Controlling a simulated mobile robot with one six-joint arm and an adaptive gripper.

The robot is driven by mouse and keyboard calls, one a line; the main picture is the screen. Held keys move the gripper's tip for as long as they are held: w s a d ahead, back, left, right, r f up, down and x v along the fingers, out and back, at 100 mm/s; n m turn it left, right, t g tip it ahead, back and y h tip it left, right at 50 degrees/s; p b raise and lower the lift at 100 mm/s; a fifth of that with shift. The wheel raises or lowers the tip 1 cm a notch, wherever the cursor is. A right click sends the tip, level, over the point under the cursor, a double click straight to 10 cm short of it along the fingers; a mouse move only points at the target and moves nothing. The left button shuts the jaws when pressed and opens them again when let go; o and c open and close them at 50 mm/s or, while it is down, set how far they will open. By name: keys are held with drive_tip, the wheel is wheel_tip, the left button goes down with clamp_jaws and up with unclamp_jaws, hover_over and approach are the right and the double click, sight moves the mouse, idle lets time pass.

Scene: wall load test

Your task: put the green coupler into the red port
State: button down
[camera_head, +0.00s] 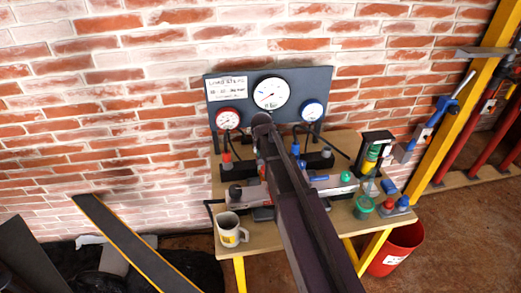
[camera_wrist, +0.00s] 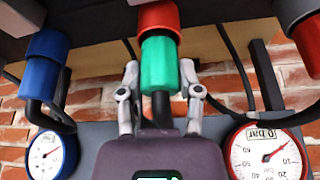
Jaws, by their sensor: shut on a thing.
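The green coupler (camera_wrist: 158,66) is in the wrist view, in the upper middle, with a dark hose running from its lower end. My gripper (camera_wrist: 159,76) is shut on it, one finger on each side. The red port (camera_wrist: 158,17) is directly above the coupler in that view. The coupler's upper end meets or overlaps the red rim and is in line with it; I cannot tell how deep it sits. In the head view my arm hides the gripper, the coupler and the port.
A blue coupler (camera_wrist: 45,62) with a hose is at the left of the wrist view, a red one (camera_wrist: 308,45) at the right edge. The gauge panel (camera_head: 300,78) stands behind. The bench (camera_head: 345,222) holds a mug (camera_head: 229,230), several tools and small bottles. A red bucket (camera_head: 392,250) stands right.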

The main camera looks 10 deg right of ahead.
drive_tip(key=shift+f, duration=0.15)
idle(0.3)
drive_tip(key=shift+c, duration=1)
unclamp_jaws()
drive_tip(key=shift+o, duration=1)
drive_tip(key=shift+r, duration=0.2)
drive_tip(key=shift+r+p, duration=3.85)
drive_tip(key=shift+p, duration=0.05)
